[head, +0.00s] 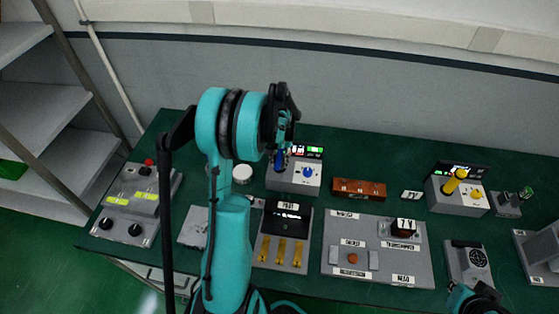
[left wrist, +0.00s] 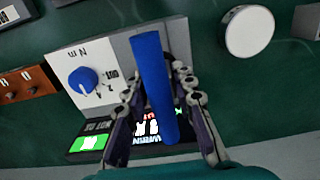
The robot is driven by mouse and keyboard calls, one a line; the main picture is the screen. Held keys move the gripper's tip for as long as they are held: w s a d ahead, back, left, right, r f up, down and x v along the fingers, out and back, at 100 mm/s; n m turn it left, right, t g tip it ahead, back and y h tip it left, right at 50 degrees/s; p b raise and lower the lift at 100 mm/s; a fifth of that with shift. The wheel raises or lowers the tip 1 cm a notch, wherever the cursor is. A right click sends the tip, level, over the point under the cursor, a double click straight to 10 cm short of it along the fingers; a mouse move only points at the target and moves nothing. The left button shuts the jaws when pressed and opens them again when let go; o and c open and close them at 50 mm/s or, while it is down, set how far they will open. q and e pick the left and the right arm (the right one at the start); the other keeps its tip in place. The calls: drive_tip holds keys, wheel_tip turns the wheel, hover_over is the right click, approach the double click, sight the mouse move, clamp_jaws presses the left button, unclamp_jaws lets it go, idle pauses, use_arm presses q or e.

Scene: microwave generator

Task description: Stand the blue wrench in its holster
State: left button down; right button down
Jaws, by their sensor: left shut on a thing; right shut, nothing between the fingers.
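The blue wrench (head: 279,160) is held in my left gripper (head: 287,137), below the fingers and over the left part of a grey box (head: 297,178) with a blue knob and a lit display. In the left wrist view the blue wrench (left wrist: 155,85) runs between the two fingers of my left gripper (left wrist: 160,105), its far end over the grey part of the box (left wrist: 118,62). The holster opening is hidden behind the wrench, so I cannot tell whether the wrench is inside it. My right gripper (head: 483,300) is shut and empty at the bottom right edge.
A similar box (head: 461,198) with a yellow handle (head: 455,181) stands at the right. A brown block (head: 358,189) and a white round cap (head: 242,173) flank the blue-knob box. A panel with yellow levers (head: 283,240) lies in front. Shelves (head: 50,125) stand left.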

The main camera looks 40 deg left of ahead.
use_arm(q)
drive_tip(key=shift+f+b, duration=0.3)
drive_tip(key=shift+f, duration=0.05)
idle(0.6)
drive_tip(key=c, duration=1.2)
unclamp_jaws()
wheel_tip(320, 180, up, 12)
drive_tip(key=shift+r, duration=0.1)
drive_tip(key=shift+d, duration=0.25)
drive_tip(key=s+d+r+m+t+b, duration=0.1)
drive_tip(key=s+d+m+t+b, duration=0.35)
drive_tip(key=d, duration=0.95)
drive_tip(key=s+d+f+b, duration=0.1)
drive_tip(key=s+d, duration=0.2)
drive_tip(key=s+d+f+m+t+b, duration=0.1)
drive_tip(key=s+d+f+b, duration=0.1)
drive_tip(key=s+d, duration=0.1)
drive_tip(key=s+d+f+t+b, duration=0.1)
drive_tip(key=s+d+f, duration=0.1)
drive_tip(key=s+d, duration=0.1)
drive_tip(key=shift+s+d+f+t, duration=0.2)
drive_tip(key=shift+s+d+t, duration=0.05)
drive_tip(key=shift+s, duration=0.15)
